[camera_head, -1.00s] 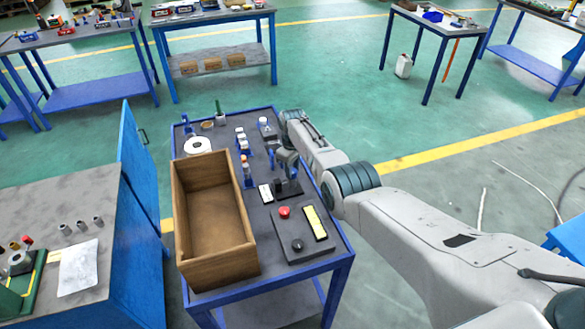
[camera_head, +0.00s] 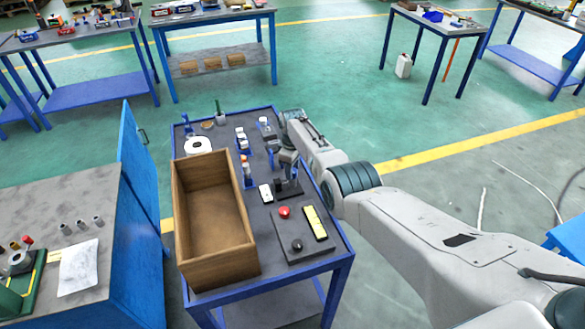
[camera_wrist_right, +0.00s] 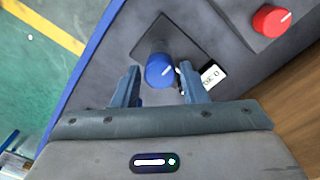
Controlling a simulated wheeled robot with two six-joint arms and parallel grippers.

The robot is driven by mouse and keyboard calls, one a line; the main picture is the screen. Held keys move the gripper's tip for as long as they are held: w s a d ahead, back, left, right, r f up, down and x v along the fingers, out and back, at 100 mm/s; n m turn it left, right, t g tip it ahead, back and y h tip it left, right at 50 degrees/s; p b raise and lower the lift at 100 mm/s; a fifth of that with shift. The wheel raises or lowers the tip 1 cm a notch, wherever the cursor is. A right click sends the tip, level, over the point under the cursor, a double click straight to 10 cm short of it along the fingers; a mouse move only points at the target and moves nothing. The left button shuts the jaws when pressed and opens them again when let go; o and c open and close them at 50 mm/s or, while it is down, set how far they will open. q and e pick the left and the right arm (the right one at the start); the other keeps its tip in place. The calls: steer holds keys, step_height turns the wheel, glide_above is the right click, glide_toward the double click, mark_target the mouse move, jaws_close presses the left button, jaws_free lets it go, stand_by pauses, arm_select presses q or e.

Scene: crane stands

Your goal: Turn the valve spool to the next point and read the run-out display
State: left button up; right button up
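A blue round knob with a white mark, which I take to be the valve spool, shows in the right wrist view (camera_wrist_right: 160,70). It stands on a dark square plate. My right gripper (camera_wrist_right: 159,68) is open, with one finger on each side of the knob and gaps between. In the head view my right gripper (camera_head: 287,160) points down over the dark stand (camera_head: 289,188) and hides the knob. A small white display (camera_head: 265,193) lies beside the stand. It also shows in the right wrist view (camera_wrist_right: 211,76), partly behind a finger, its text tilted and not fully readable. My left gripper is out of view.
An open wooden crate (camera_head: 250,268) stands left of the stand on the blue-framed table. Several small fixtures stand at the table's far end.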

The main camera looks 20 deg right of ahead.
steer(key=shift+o, duration=0.9)
steer(key=shift+r, duration=0.25)
step_height(320, 180, up, 10)
steer(key=shift+r, duration=0.15)
